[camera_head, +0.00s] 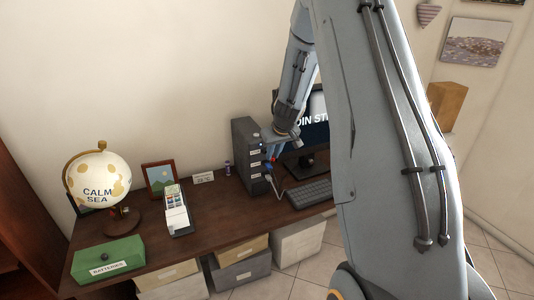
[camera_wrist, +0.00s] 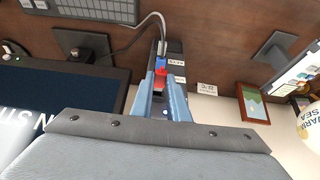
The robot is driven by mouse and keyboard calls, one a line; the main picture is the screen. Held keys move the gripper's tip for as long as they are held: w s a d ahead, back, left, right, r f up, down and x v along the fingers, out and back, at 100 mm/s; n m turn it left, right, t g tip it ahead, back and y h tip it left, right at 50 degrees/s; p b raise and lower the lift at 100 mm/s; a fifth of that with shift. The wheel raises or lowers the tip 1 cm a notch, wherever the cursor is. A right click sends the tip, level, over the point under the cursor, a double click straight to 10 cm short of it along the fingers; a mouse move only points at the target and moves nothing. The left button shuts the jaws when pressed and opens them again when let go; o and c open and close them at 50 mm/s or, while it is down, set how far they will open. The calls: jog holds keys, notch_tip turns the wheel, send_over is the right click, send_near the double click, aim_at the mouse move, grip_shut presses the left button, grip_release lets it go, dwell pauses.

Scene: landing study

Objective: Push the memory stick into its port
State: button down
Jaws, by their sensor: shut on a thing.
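The dark grey computer tower (camera_head: 244,150) stands upright on the desk, its labelled front facing the keyboard side. My gripper (camera_head: 268,152) is at that front. In the wrist view my gripper (camera_wrist: 161,80) has its two blue-grey fingers shut on a small red thing, which looks like the memory stick (camera_wrist: 160,68). The tower's front (camera_wrist: 175,48) with white labels lies just beyond the fingertips. A blue plug-like piece with a grey cable (camera_wrist: 152,17) is close to the red stick. The port is hidden, and I cannot tell whether the stick touches it.
A monitor (camera_head: 318,130) and keyboard (camera_head: 309,193) are right of the tower. Left on the desk (camera_head: 214,212) are a card rack (camera_head: 176,212), a picture frame (camera_head: 160,179), a globe (camera_head: 98,178) and a green battery box (camera_head: 107,259). Bare desk lies between rack and tower.

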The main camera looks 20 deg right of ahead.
jog(key=shift+w, duration=1.15)
dwell(0.6)
jog(key=c, duration=1.6)
grip_release()
jog(key=shift+c, duration=0.2)
jog(key=shift+b+v, duration=0.7)
jog(key=shift+v, duration=3.2)
jog(key=s+a+t+b, duration=0.1)
jog(key=a+t+b, duration=0.25)
jog(key=a, duration=0.35)
jog(key=s+a+f+g+b, duration=0.2)
jog(key=s+a+f, duration=0.1)
jog(key=s, duration=0.6)
jog(key=s+a+f+g+b, duration=0.2)
jog(key=s+a+f+g, duration=0.1)
jog(key=s, duration=0.6)
jog(key=s+a+f+g+b, duration=0.2)
jog(key=s+a+f, duration=0.2)
jog(key=s, duration=0.5)
jog(key=shift+a+b, duration=0.3)
jog(key=shift+a, duration=0.15)
